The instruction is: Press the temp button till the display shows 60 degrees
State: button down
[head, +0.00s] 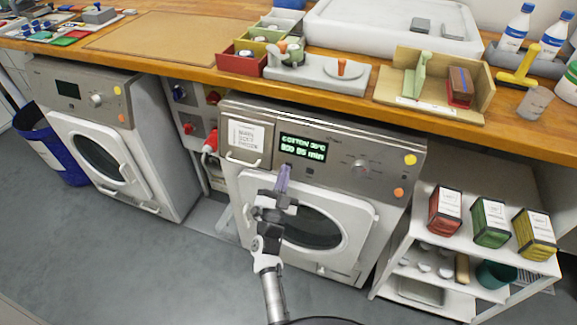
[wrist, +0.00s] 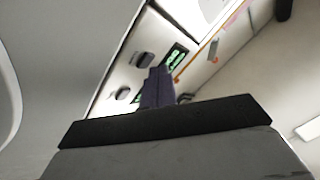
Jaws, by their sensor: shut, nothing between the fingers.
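The near washing machine (head: 385,190) has a lit display (head: 303,148) whose top line appears to read COTTON 30°C; the lower line is harder to read. My gripper (head: 283,176) is shut and empty, its purple fingers pointing up at the panel just below the display. In the wrist view the shut fingers (wrist: 158,85) cover part of the green display (wrist: 176,57). Two dark buttons (wrist: 145,59) (wrist: 122,94) show beside the fingers there. I cannot read which is the temp button. I cannot tell whether the fingertips touch the panel.
The panel also has a labelled drawer (head: 245,137) and a dial (head: 360,167). The round door (head: 310,225) lies behind my gripper. A wooden worktop (head: 190,75) runs above. A shelf (head: 440,245) with tins stands right; a second washer (head: 105,140) stands left.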

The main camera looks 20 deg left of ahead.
jog(key=shift+w+f, duration=0.15)
jog(key=shift+w, duration=0.35)
dwell(0.6)
jog(key=shift+s, duration=0.1)
jog(key=shift+s+r, duration=0.25)
jog(key=shift+s, duration=0.4)
jog(key=shift+s+r+p, duration=0.25)
jog(key=shift+s+p, duration=0.2)
jog(key=shift+s, duration=0.35)
jog(key=shift+s+r+p, duration=0.25)
jog(key=shift+s+p, duration=0.2)
jog(key=shift+s, duration=0.35)
jog(key=shift+s+r+p, duration=0.25)
jog(key=shift+s+p, duration=0.2)
jog(key=shift+s, duration=0.35)
dwell(1.9)
